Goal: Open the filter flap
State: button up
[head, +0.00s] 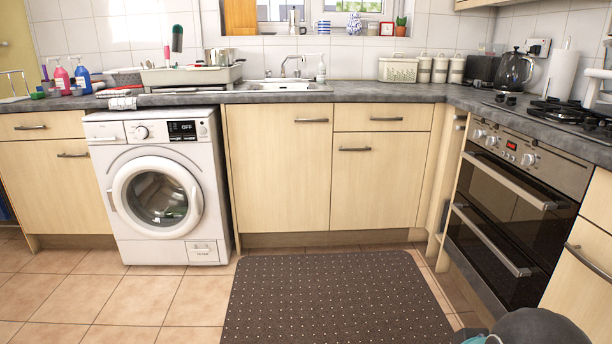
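The white washing machine (115,220) stands under the worktop at the left of the head view. Its filter flap (203,251) is a small white rectangle low on the front, at the bottom right corner. The flap looks shut and flush with the front. The round glass door (160,199) is shut, and the small display reads OFF. My gripper is not in the picture. A dark rounded part at the bottom right edge looks like part of my own arm, well apart from the machine.
A dark dotted mat (335,300) lies on the tiled floor, right of the machine. The floor tiles (125,295) before the machine are clear. Shut wooden cupboards (278,180) stand to its right, and an oven (515,200) stands at the right.

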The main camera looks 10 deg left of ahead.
aim_at(202, 254)
jog(key=u, duration=0.3)
jog(key=i, duration=1.85)
jog(key=u, duration=1.5)
jog(key=i, duration=1.4)
jog(key=u, duration=0.75)
